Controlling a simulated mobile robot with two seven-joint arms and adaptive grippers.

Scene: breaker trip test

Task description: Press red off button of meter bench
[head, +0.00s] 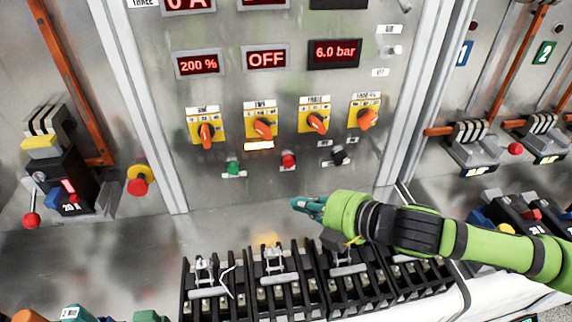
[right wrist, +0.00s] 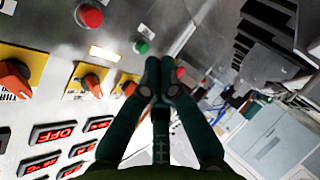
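The red off button (head: 288,160) sits on the metal meter bench panel (head: 300,185), below the orange rotary knobs. In the right wrist view the red button (right wrist: 89,15) shows near the top left, off to the side of my fingers. A green button (head: 233,168) is to its left in the head view; it also shows in the right wrist view (right wrist: 141,46). My right gripper (head: 299,204) is below the red button in the head view, apart from it. Its teal fingertips (right wrist: 160,65) are together with nothing between them. My left gripper is not in view.
Several orange knobs (head: 264,129) and red displays (head: 266,58) are above the buttons. A black toggle (head: 340,156) is right of the red button. Black terminal blocks (head: 275,272) lie below my right gripper. A red mushroom button (head: 139,185) is at the left.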

